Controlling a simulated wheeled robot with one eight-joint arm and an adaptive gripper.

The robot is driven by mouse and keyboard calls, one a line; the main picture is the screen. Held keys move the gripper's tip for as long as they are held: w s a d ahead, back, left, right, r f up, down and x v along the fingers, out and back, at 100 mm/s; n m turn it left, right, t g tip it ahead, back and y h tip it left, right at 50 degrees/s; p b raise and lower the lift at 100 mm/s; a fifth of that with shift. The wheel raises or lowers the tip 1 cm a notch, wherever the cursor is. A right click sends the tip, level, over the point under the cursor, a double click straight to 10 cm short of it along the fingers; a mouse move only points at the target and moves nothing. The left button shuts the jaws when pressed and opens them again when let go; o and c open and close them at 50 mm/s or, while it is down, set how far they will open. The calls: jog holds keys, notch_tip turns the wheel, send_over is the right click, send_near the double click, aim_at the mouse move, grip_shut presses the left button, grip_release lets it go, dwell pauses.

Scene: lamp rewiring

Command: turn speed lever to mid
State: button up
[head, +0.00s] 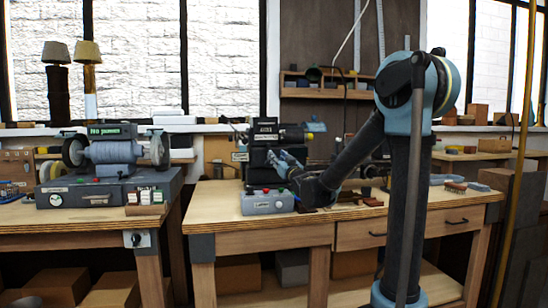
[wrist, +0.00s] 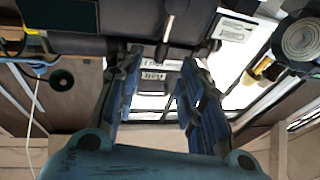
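A dark machine (head: 263,138) with a small display or label on top stands on the middle workbench in the head view. In the wrist view, a short lever (wrist: 170,30) with a pale rod and dark end sticks out from a dark machine body at the top of the picture. I take it for the speed lever; its setting marks cannot be read. My gripper (head: 283,161) is in front of the machine. In the wrist view its two blue-and-black fingers (wrist: 160,60) are apart, with the lever's end near the gap between their tips. Contact cannot be judged.
A grey control box (head: 268,202) with coloured buttons sits at the bench's front, below my gripper. Small blocks (head: 372,202) lie to its right. A bench grinder (head: 110,152) stands on the left bench. A shelf (head: 322,90) hangs behind.

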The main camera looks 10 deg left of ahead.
jog(key=shift+v, duration=1.5)
jog(key=s+d+f+m+g+h, duration=0.25)
jog(key=s+d+f+h, duration=0.3)
jog(key=d+f, duration=0.4)
jog(key=s+d+f+m+g+h, duration=0.2)
jog(key=s+d+f+g+h, duration=0.2)
jog(key=s+d+f, duration=0.55)
jog(key=s+d+f+g, duration=0.3)
jog(key=s+f, duration=0.1)
jog(key=s, duration=0.4)
jog(key=s+d+f+m+g, duration=0.1)
jog(key=s+d+f+g, duration=0.2)
jog(key=s, duration=0.6)
jog(key=s+d+f+g, duration=0.3)
jog(key=s+f, duration=0.3)
jog(key=s, duration=0.2)
jog(key=shift+s+d+h, duration=0.35)
jog(key=shift+d+h, duration=0.1)
jog(key=shift+d, duration=0.15)
jog(key=shift+g, duration=0.25)
